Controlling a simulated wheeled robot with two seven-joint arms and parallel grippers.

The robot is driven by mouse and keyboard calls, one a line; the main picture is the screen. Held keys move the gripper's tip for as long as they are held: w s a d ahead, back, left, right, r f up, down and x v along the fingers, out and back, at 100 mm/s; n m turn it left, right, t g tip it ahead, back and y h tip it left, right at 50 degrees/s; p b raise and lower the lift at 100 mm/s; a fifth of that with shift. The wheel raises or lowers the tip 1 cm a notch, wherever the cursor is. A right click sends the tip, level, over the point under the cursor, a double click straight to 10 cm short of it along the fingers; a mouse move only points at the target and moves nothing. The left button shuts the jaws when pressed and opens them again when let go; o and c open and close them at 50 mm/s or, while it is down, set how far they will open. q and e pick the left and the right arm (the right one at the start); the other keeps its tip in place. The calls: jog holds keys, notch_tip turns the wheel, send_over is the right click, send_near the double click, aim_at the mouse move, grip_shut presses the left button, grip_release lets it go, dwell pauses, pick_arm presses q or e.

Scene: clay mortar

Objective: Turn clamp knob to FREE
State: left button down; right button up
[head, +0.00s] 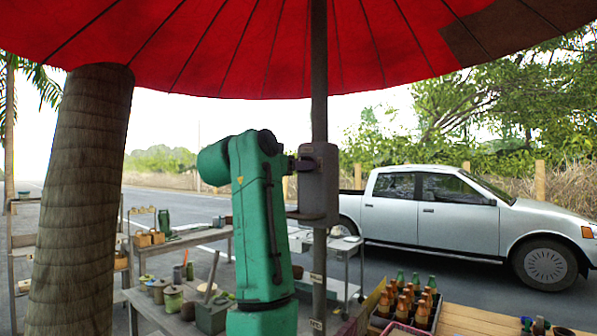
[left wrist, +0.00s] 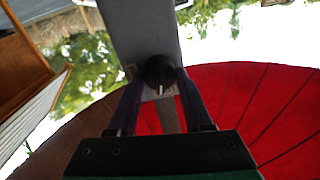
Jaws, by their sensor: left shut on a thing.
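The clamp is a grey box (head: 318,190) on the dark umbrella pole (head: 319,80), right of centre in the head view. Its round dark knob (left wrist: 159,70) with a short pale mark shows in the left wrist view, against the grey clamp face (left wrist: 140,30). My left gripper (head: 305,163) reaches the clamp from the left, on my green arm. In the left wrist view its two dark fingers (left wrist: 160,82) close on the knob from both sides. The mark points toward the bottom of that view. I can read no FREE label. My right gripper is out of view.
A red umbrella canopy (head: 250,50) spreads overhead. A palm trunk (head: 80,200) stands left. Work tables with pots (head: 173,300) lie beyond my arm. A bottle crate (head: 405,310) is at lower right. A silver pickup (head: 450,215) stands behind on the road.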

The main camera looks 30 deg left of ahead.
pick_arm(q)
jog(key=shift+f+m+h, duration=0.15)
jog(key=shift+m+h, duration=0.2)
jog(key=shift+m, duration=3.55)
jog(key=shift+f+m+h, duration=0.1)
jog(key=shift+m+h, duration=0.25)
jog(key=shift+m, duration=3.55)
jog(key=shift+c, duration=1.6)
grip_release()
jog(key=shift+s+d+r, duration=0.1)
jog(key=shift+s, duration=0.05)
